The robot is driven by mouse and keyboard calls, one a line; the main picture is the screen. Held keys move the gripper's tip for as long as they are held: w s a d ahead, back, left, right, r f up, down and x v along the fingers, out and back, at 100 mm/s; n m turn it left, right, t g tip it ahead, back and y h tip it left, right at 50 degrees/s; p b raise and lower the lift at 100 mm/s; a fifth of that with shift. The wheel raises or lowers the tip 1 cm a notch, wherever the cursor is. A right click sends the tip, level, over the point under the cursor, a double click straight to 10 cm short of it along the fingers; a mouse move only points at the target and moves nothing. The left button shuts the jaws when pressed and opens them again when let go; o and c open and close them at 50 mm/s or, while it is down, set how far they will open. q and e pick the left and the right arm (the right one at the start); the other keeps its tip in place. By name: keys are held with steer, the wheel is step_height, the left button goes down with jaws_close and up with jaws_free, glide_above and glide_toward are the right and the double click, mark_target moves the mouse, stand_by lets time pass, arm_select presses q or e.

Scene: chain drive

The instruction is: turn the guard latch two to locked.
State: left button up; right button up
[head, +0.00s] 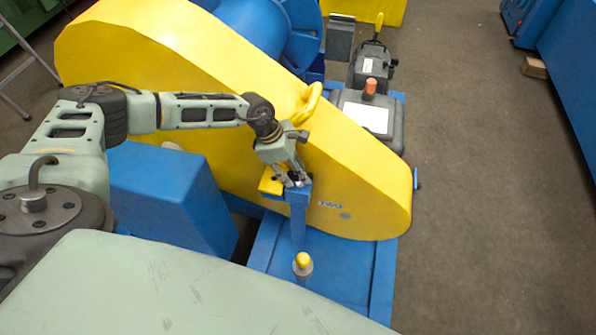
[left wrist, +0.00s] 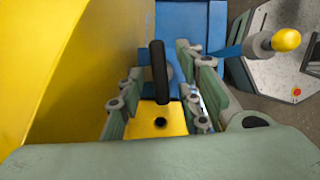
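The large yellow guard (head: 150,50) carries the label "TWO" (head: 330,204) near its lower right end. My left gripper (head: 296,184) is beside the guard, over a blue post and a yellow latch plate (head: 270,182). In the left wrist view, a black latch handle (left wrist: 158,72) stands between the fingers of my open left gripper (left wrist: 158,95). A gap shows on both sides of the handle. The yellow plate (left wrist: 155,122) with a dark hole lies below it. In the head view the gripper hides the handle. My right gripper is not in view.
A yellow-topped plunger (head: 303,262) stands in front of the blue post (head: 297,218) and also shows in the left wrist view (left wrist: 286,40). A grey box with an orange button (head: 370,87) sits behind the guard. The floor (head: 480,200) at right is clear.

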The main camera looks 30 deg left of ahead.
arm_select(q)
steer(key=shift+w+d+f, duration=0.1)
steer(key=shift+d+f, duration=0.1)
steer(key=shift+f, duration=0.35)
jaws_close()
